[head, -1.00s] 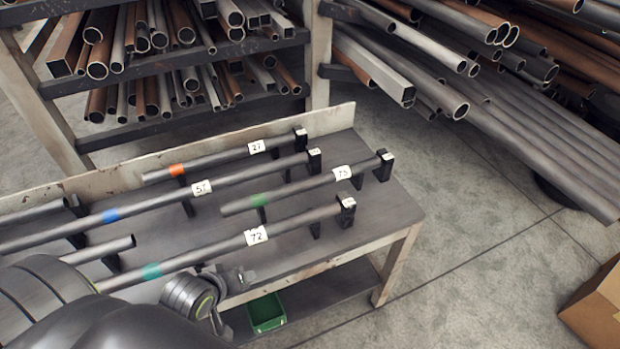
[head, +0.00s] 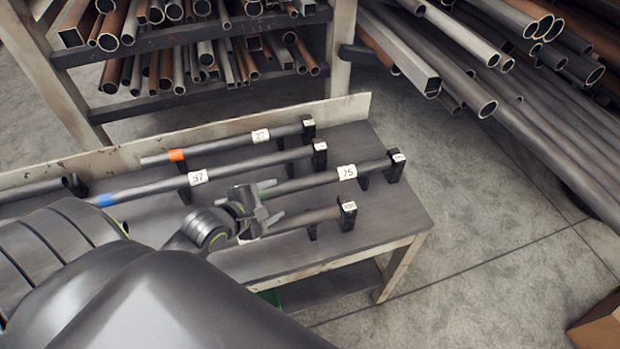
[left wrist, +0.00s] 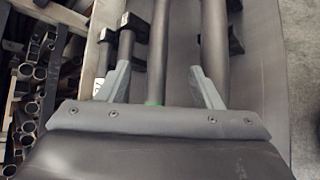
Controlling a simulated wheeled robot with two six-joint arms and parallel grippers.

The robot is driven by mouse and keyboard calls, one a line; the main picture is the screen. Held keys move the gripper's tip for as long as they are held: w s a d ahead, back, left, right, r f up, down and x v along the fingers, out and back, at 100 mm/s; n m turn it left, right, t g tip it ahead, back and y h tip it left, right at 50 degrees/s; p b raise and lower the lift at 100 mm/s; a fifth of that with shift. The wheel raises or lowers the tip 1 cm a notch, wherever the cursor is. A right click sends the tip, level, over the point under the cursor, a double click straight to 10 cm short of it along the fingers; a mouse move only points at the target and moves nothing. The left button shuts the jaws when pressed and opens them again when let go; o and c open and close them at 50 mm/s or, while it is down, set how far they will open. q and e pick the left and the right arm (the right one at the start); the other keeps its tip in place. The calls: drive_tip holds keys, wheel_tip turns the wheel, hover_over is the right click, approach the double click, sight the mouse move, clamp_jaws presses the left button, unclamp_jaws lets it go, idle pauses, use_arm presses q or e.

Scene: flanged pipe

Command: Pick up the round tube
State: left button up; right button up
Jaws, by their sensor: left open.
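Several grey round tubes lie on black holders on a workbench. One is labelled 75 (head: 322,181); its green band is mostly behind my left gripper (head: 272,203). The nearest tube (head: 303,217) is partly hidden by that gripper. Farther back are tube 57 (head: 240,170) with a blue band and tube 27 (head: 215,146) with an orange band. My left gripper is open, over the front two tubes. In the left wrist view, the green-banded tube (left wrist: 158,50) runs between the open fingers (left wrist: 160,67). Whether the fingers reach down beside it is unclear. My right gripper is not in view.
The bench (head: 385,225) has a raised back board (head: 225,127). A rack of pipes (head: 200,90) stands behind it, and a large pile of pipes (head: 520,120) lies at the right. A cardboard box (head: 600,325) is at lower right. The floor right of the bench is clear.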

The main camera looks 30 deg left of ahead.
sight(308, 183)
use_arm(q)
drive_tip(key=x, duration=1.6)
drive_tip(key=shift+w+d, duration=0.15)
drive_tip(key=shift+w, duration=0.15)
drive_tip(key=shift+c, duration=0.5)
clamp_jaws()
